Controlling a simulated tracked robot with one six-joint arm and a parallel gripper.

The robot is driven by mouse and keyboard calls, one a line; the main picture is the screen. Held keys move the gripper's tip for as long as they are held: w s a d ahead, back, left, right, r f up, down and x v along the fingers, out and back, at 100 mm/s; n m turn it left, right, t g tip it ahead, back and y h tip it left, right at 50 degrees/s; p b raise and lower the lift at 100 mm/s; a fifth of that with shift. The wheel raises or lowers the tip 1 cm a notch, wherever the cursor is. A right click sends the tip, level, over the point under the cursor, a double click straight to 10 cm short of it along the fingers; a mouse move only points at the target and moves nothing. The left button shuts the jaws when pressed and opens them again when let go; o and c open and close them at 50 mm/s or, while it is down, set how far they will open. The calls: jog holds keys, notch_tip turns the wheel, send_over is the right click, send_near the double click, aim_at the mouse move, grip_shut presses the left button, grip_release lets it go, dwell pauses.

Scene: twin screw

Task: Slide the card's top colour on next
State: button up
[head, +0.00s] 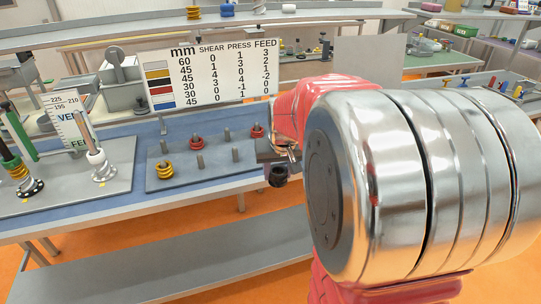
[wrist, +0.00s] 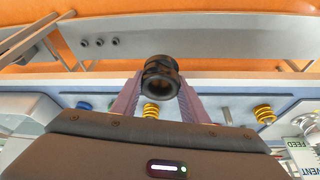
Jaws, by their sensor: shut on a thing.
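My gripper (head: 286,156) is at the right end of the grey peg board. It is shut on a black ring-like coil (head: 279,176), held in front of the board's edge. In the wrist view the black coil (wrist: 160,78) sits between the two fingers, its open end facing the camera. The card (head: 210,74) stands behind the bench with a column of colour swatches; the top one looks pale, with yellow and black below it. The twin-post fixture (head: 60,190) stands at left. Its left post carries green, black and yellow (head: 17,168) parts; its right post has a white piece (head: 96,157) low down.
The peg board (head: 215,173) holds red coils (head: 196,142) and a yellow coil (head: 165,169) among bare pegs. A scale sign (head: 68,118) stands behind the fixture. Other benches fill the background. My arm hides the right of the bench.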

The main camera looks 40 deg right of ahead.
jog(key=w+a+f+n+y, duration=0.1)
jog(key=w+a+f, duration=0.4)
jog(key=a, duration=0.7)
jog(key=w+a+f+n+y, duration=0.1)
jog(key=w+a+f+n, duration=0.3)
jog(key=a, duration=0.8)
notch_tip(320, 180, down, 2)
jog(key=shift+w+a+f+t, duration=0.1)
jog(key=shift+w+a+t, duration=0.2)
jog(key=shift+w+a, duration=0.1)
jog(key=shift+d, duration=0.2)
